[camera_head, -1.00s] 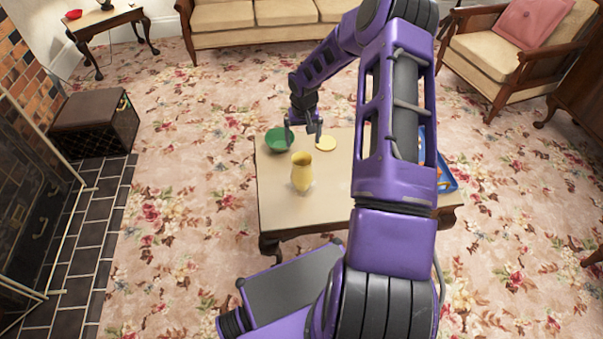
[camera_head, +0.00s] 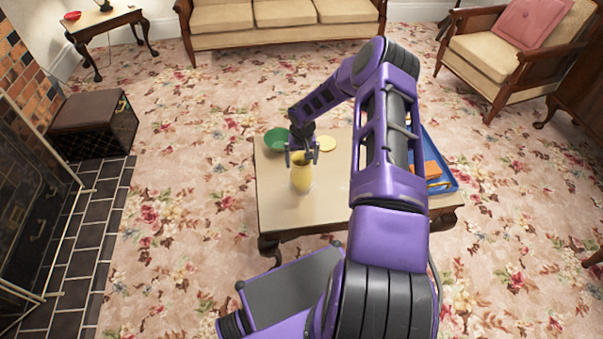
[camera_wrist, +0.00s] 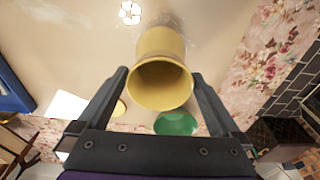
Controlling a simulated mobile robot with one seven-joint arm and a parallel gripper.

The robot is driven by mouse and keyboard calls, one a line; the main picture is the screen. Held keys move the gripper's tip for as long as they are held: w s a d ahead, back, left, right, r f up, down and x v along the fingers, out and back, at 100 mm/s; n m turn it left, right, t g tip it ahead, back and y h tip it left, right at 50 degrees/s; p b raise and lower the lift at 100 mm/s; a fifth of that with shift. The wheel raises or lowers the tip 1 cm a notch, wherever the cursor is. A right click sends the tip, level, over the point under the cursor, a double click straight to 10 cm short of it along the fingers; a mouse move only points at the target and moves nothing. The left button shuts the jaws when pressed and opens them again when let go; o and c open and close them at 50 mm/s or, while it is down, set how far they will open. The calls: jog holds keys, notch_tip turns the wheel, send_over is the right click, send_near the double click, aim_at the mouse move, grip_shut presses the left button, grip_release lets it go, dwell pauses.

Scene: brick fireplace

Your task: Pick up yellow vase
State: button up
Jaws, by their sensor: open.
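The yellow vase (camera_head: 301,177) stands upright on the low table (camera_head: 275,208). My gripper (camera_head: 302,156) is open, at the vase's rim in the head view, and it hides part of the vase's top. In the wrist view the vase (camera_wrist: 160,75) shows its open mouth toward the camera, between the two fingers of my gripper (camera_wrist: 160,82). How far down the fingers reach along the vase I cannot tell.
A green bowl (camera_head: 277,138) and a small yellow disc (camera_head: 327,143) lie on the table behind the vase. A blue tray (camera_head: 446,173) with orange items is at the table's right. The table's front left is clear.

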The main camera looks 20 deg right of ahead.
jog(key=shift+r, duration=0.1)
grip_shut()
dwell(0.3)
